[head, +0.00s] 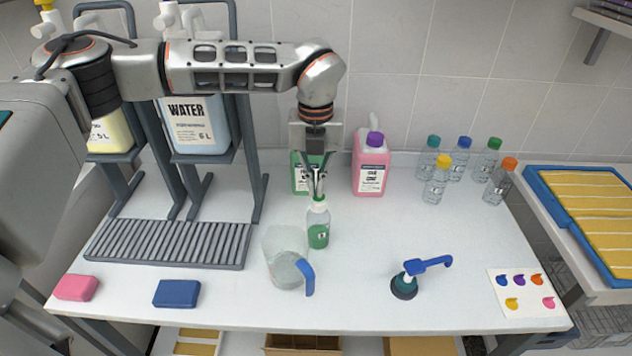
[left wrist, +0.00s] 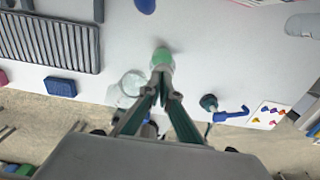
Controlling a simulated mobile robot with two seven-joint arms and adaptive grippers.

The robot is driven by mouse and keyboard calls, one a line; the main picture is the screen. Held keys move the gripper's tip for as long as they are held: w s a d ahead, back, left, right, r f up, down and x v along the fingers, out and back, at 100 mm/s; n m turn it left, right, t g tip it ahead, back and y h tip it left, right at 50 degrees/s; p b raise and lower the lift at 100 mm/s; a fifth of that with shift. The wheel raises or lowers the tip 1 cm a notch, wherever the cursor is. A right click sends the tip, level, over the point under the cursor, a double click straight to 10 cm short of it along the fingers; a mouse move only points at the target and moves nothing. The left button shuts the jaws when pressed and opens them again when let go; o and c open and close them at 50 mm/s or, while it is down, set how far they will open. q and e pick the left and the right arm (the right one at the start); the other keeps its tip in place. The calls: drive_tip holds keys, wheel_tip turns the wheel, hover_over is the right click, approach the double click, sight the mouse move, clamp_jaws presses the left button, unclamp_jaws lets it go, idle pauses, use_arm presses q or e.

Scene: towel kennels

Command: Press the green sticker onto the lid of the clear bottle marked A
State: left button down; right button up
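A small squeeze-type bottle (head: 318,226) stands upright near the middle of the table, with a pale upper part and a green lower part bearing a small, unreadable mark. It also shows in the left wrist view (left wrist: 163,60). My left gripper (head: 318,190) points down directly over its top. The fingertips (left wrist: 160,95) are drawn together at or just above the lid; contact is unclear. No green sticker can be made out at the fingertips. The sticker sheet (head: 525,305) at the right front shows blue, purple, orange, yellow and pink dots, with a bare spot in the lower middle. My right gripper is out of view.
A clear jug (head: 284,262) with a blue handle stands close by the bottle. A blue-handled tool (head: 405,286) is to the right. Capped clear bottles (head: 436,185) stand at the back right, a pink jug (head: 371,172) behind. Sponges (head: 177,293) lie front left.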

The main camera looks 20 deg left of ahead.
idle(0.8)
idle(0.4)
use_arm(q)
drive_tip(key=shift+f, duration=0.55)
idle(0.4)
idle(0.3)
drive_tip(key=c, duration=2.2)
unclamp_jaws()
drive_tip(key=o, duration=0.6)
drive_tip(key=shift+c, duration=0.2)
drive_tip(key=shift+r, duration=0.1)
